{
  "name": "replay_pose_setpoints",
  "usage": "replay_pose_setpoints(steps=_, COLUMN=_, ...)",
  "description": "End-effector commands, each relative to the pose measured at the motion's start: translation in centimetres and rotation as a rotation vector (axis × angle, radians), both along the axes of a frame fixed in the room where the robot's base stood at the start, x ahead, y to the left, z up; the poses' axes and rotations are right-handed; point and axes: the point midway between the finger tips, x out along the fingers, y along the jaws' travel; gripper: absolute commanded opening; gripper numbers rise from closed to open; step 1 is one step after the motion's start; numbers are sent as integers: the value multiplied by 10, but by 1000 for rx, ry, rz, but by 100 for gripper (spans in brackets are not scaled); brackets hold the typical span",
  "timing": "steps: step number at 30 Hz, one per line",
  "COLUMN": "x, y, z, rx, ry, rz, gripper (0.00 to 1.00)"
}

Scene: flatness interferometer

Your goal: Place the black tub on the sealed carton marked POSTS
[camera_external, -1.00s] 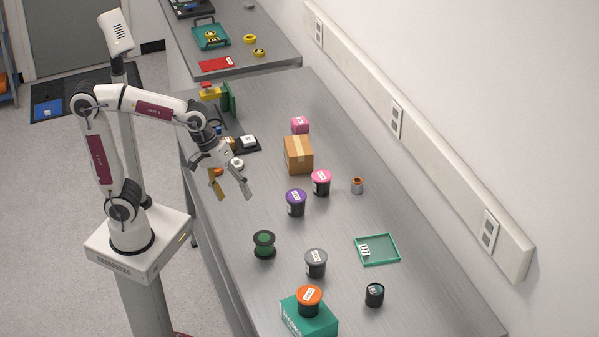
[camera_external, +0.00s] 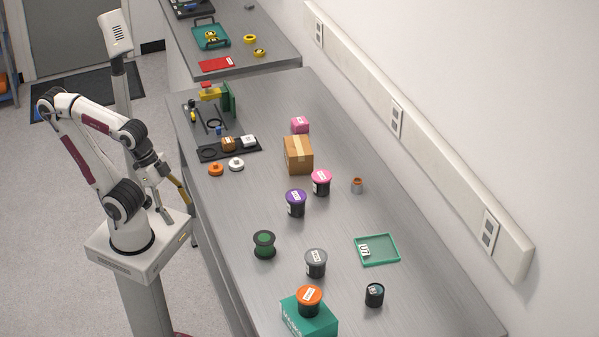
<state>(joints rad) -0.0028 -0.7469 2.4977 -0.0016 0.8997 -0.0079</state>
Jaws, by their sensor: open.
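Several black tubs with coloured lids stand upright on the grey bench: one purple-lidded (camera_external: 296,209), one pink-lidded (camera_external: 321,188) and one grey-lidded (camera_external: 316,268). An orange-lidded black tub (camera_external: 309,306) sits on a teal carton (camera_external: 323,326) at the front. A small dark tub (camera_external: 374,294) stands right of it. The labels are too small to read, so I cannot tell which carton is marked POSTS. My gripper (camera_external: 174,203) is open and empty, left of the bench near my base.
The bench's front left is clear.

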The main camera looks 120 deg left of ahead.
Motion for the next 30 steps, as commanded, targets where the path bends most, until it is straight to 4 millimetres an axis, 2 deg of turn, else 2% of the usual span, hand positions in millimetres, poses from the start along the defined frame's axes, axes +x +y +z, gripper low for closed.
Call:
replay_pose_setpoints(steps=20, x=1, y=-1, z=-1, rx=3, ry=-3, rz=-9, gripper=70)
replay_pose_setpoints(steps=26, x=21, y=-3, z=-3, rx=-22, ry=-29, rz=5, gripper=70)
replay_pose_setpoints(steps=30, x=47, y=-5, z=-5, rx=-55, ry=-69, rz=30, gripper=70)
